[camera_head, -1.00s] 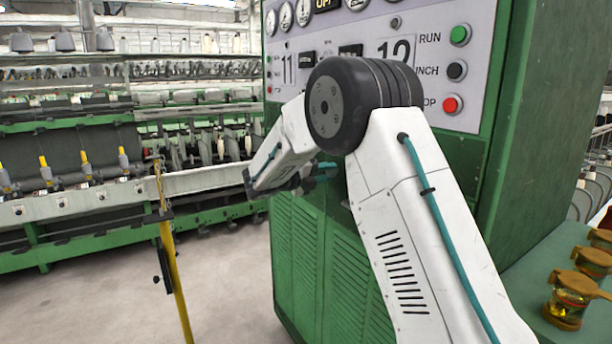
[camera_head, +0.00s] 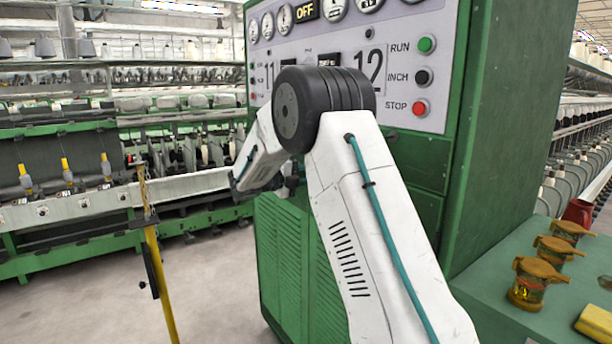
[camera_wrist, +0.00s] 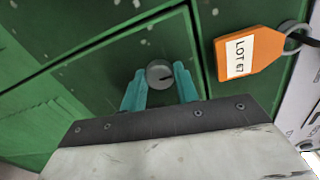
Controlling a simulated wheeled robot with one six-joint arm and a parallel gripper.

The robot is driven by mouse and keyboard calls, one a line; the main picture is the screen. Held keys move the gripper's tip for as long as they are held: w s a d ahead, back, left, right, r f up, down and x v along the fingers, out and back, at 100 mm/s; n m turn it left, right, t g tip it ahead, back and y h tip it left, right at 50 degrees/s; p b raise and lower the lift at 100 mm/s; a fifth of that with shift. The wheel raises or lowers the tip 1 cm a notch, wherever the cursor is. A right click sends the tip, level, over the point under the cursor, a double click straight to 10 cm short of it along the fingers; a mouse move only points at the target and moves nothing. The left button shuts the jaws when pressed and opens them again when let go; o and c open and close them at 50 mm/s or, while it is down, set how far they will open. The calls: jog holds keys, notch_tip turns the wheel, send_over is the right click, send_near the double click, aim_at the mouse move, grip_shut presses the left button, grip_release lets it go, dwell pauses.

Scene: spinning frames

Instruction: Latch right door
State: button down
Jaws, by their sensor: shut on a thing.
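The green cabinet's louvred doors (camera_head: 325,290) stand below its grey control panel; they look closed, but my arm hides part of them. In the wrist view a round grey latch knob (camera_wrist: 165,75) with a dark slot sits on a green panel, near a dark seam. The slot lies slightly tilted from level. My gripper (camera_wrist: 160,86) has its two teal fingers on either side of the knob, shut on it. In the head view my forearm hides the fingers and the knob.
An orange LOT 67 tag (camera_wrist: 249,53) hangs from a ring right of the knob. A yellow post (camera_head: 158,275) stands left of the cabinet. Amber jars (camera_head: 530,287) and a yellow block (camera_head: 596,322) sit on a green surface (camera_head: 500,290) at right.

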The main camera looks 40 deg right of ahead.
jog(key=c, duration=1.1)
grip_release()
jog(key=shift+o, duration=0.2)
jog(key=a, duration=0.7)
jog(key=shift+w+a+r, duration=0.2)
jog(key=shift+a, duration=0.2)
